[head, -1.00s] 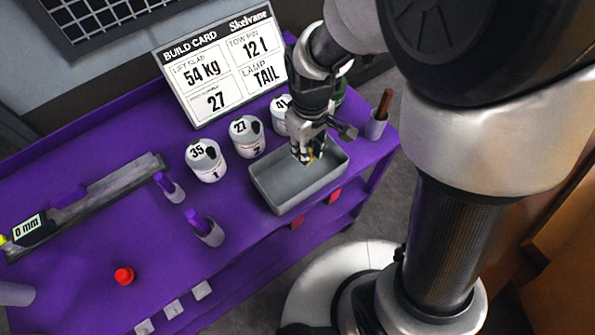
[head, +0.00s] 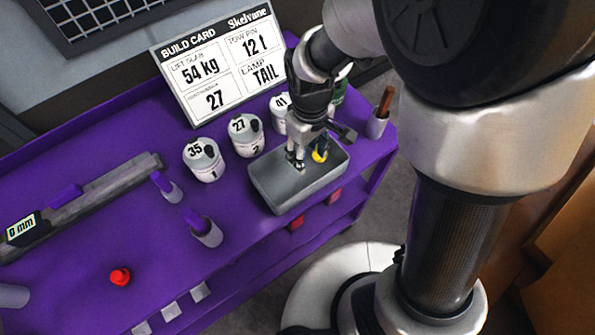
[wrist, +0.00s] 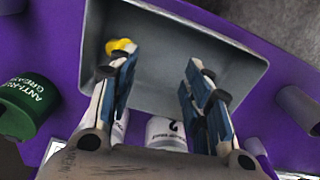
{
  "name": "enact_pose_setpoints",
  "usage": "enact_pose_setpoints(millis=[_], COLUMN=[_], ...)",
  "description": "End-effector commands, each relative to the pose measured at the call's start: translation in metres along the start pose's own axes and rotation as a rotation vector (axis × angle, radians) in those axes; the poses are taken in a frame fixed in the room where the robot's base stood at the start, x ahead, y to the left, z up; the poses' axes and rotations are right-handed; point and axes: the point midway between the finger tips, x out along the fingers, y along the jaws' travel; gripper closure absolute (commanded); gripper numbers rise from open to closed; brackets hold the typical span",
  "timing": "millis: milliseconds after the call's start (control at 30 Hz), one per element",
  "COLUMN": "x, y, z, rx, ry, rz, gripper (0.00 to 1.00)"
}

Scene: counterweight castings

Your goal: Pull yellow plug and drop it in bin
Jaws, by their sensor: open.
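The gap between the fingers looks empty, with the bin's bare inside (wrist: 205,45) showing.
White canisters marked 35 (head: 203,160), 27 (head: 246,136) and 41 (head: 279,112) stand behind the bin. A green grease can (wrist: 28,105) and a grey cup with a brown handle (head: 377,125) are nearby. A build card (head: 222,75) stands behind. A red button (head: 120,276) is front left.

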Motion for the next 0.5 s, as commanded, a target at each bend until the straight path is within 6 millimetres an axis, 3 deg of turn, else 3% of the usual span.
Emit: enact_pose_setpoints(millis=[267, 500], x=[-0.013, -0.063], y=[0.0, 0.001], z=[-0.001, -0.002], rx=[0.0, 0.0], ry=[0.003, 0.007], rz=[0.001, 0.003], gripper=[0.55, 0.55])
